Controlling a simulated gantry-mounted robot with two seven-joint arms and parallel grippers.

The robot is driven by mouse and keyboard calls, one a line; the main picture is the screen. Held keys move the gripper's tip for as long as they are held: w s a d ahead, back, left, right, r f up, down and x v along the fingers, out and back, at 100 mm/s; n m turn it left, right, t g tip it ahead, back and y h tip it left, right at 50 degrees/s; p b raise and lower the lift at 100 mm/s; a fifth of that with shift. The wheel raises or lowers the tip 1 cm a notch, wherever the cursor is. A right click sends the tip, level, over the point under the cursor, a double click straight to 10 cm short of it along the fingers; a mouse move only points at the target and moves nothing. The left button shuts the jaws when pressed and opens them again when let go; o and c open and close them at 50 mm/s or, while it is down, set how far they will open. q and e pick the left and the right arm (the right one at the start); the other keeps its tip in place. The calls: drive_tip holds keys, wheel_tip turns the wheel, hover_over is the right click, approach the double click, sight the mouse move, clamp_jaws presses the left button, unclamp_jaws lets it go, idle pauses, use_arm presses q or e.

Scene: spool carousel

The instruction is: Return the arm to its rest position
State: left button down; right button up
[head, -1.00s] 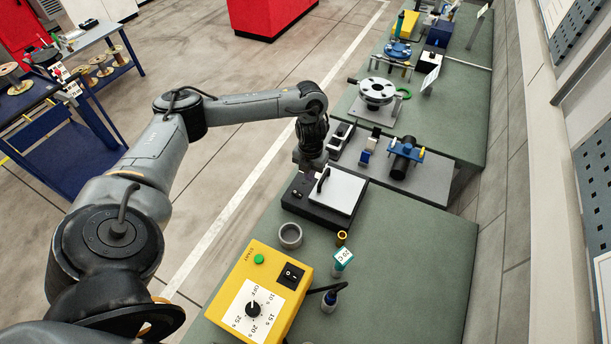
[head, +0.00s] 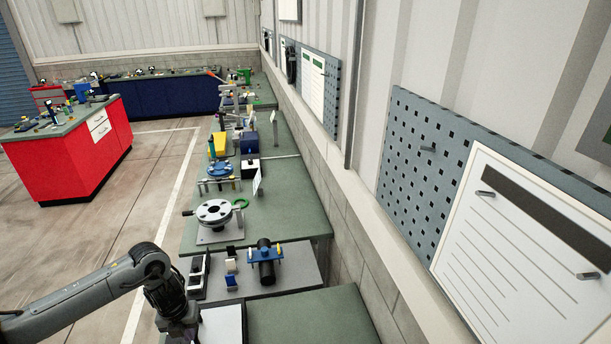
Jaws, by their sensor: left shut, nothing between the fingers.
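My left arm (head: 85,298) comes in from the lower left, reaches to the right and bends down at its dark wrist (head: 164,290). My left gripper (head: 183,336) is at the bottom edge of the head view, pointing down beside the white plate. It is shut and holds nothing. Its fingertips are hard to make out at the frame's edge. My right gripper is not in view.
The white plate (head: 222,326) lies on the near bench. A wall with pegboards (head: 420,150) runs along the right. Open floor (head: 150,180) lies left.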

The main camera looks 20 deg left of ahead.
use_arm(q)
drive_tip(key=w+d+f+n+t+h+p, duration=0.1)
drive_tip(key=d+f+t+h, duration=0.1)
drive_tip(key=d, duration=1.1)
drive_tip(key=w+d+f+n+t+h+p, duration=0.1)
drive_tip(key=d+t, duration=0.1)
drive_tip(key=d, duration=1.2)
drive_tip(key=s+d+r+n+t+p, duration=0.2)
drive_tip(key=d+r+n, duration=0.1)
drive_tip(key=d+n, duration=0.3)
drive_tip(key=s+a+r+n+g+y+p, duration=0.1)
drive_tip(key=s+a+r+n, duration=0.2)
drive_tip(key=s+n, duration=0.5)
drive_tip(key=s+a+r+n+g+y+p, duration=0.1)
drive_tip(key=s+a+r+n, duration=0.2)
drive_tip(key=s+n, duration=0.4)
drive_tip(key=a+n, duration=0.1)
drive_tip(key=n, duration=0.2)
drive_tip(key=shift+s+a+n+g+y, duration=0.2)
drive_tip(key=shift+s+n+g+y, duration=0.1)
drive_tip(key=shift+s+y, duration=0.1)
